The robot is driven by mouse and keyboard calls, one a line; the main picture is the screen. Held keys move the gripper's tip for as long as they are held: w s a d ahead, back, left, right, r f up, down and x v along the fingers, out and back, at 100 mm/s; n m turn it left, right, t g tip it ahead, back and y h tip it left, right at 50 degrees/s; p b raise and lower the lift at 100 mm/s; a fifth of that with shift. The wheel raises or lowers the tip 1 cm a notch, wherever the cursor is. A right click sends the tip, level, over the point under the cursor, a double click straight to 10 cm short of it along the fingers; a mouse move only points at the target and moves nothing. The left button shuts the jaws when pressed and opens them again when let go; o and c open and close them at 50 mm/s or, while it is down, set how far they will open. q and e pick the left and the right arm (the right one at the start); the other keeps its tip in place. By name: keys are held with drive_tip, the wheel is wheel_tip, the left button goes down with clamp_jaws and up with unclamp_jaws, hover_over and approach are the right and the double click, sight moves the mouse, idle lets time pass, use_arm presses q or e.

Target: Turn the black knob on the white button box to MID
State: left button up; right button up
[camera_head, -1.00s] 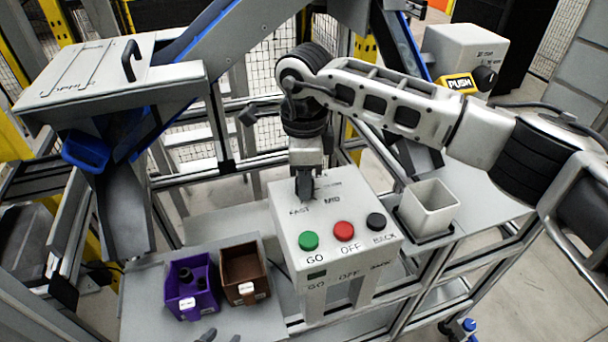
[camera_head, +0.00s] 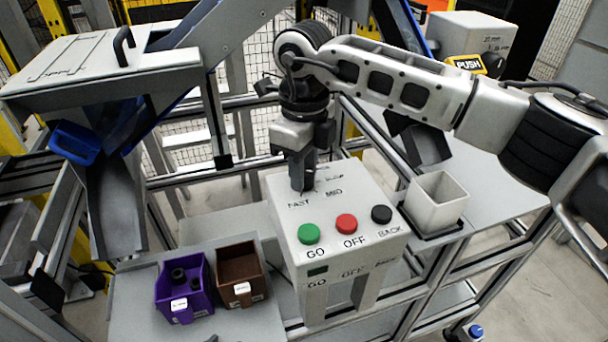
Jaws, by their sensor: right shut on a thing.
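The white button box (camera_head: 288,216) stands in the middle of the head view, with green, red and black buttons on its top near the front. FAST and MID labels show behind the buttons. My right gripper (camera_head: 303,181) points down at the rear left of the box top, above the FAST label. It is shut on the black knob, which the fingers mostly hide. I cannot read which label the knob points to. My left gripper is not clearly in view; only a small dark tip shows at the bottom edge.
A purple bin (camera_head: 184,287) with dark parts and a brown bin (camera_head: 238,272) stand left of the box. A white square cup (camera_head: 436,202) stands on the right. A grey box with a yellow PUSH label (camera_head: 469,64) is at the back right. Metal frame rails surround the fixtures.

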drive_tip(key=m+b, duration=0.2)
drive_tip(key=m, duration=0.3)
drive_tip(key=shift+r, duration=0.1)
idle(0.5)
drive_tip(key=o, duration=1)
wheel_tip(320, 180, up, 16)
drive_tip(key=shift+b, duration=0.35)
